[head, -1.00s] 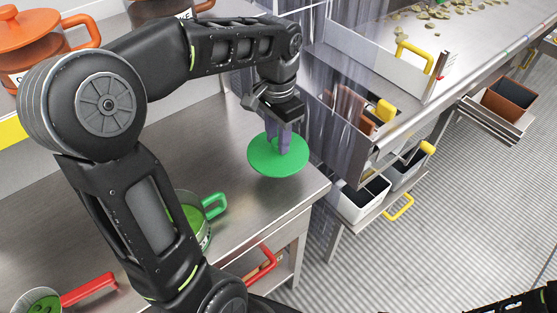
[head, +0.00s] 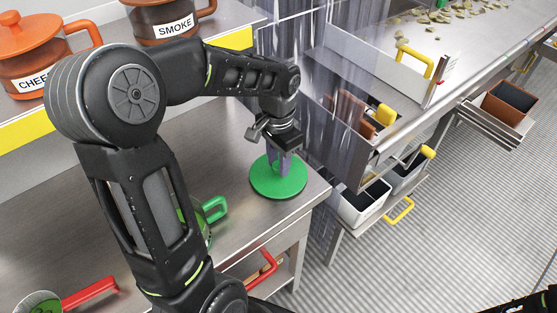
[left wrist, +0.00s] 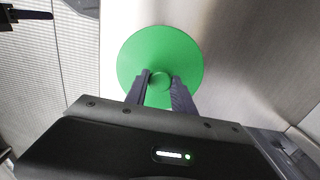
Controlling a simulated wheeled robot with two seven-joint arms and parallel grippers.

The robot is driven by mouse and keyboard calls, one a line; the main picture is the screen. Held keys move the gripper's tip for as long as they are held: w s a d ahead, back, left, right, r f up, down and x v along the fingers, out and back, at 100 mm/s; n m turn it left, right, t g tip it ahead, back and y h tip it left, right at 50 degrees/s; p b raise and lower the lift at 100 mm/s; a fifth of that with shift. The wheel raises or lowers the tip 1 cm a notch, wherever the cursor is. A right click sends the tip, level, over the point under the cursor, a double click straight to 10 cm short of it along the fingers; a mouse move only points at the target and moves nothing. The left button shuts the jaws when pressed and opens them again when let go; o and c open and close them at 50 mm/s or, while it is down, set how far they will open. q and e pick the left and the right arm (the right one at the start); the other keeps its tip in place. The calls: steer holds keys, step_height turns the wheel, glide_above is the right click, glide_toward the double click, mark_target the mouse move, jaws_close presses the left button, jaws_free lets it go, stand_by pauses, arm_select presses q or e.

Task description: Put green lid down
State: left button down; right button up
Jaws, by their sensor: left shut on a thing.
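The green lid (head: 279,186) is a flat round disc at the right end of the steel counter, near its corner. It looks level and at or very close to the counter top; I cannot tell if it touches. My left gripper (head: 279,164) points down over its middle and is shut on its knob. In the left wrist view, the two fingers (left wrist: 160,88) sit on either side of the round knob of the lid (left wrist: 160,50). A green-handled pot (head: 214,209) is partly hidden behind my left arm.
The steel counter (head: 235,225) is bare around the lid, with its edge close on the right. A red-handled pan (head: 90,292) is at lower left. A clear curtain (head: 290,45) hangs behind the gripper.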

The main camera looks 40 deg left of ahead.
arm_select(q)
steer(key=shift+f, duration=0.1)
steer(key=c, duration=1.1)
jaws_free()
steer(key=shift+o, duration=0.2)
step_height(320, 180, up, 12)
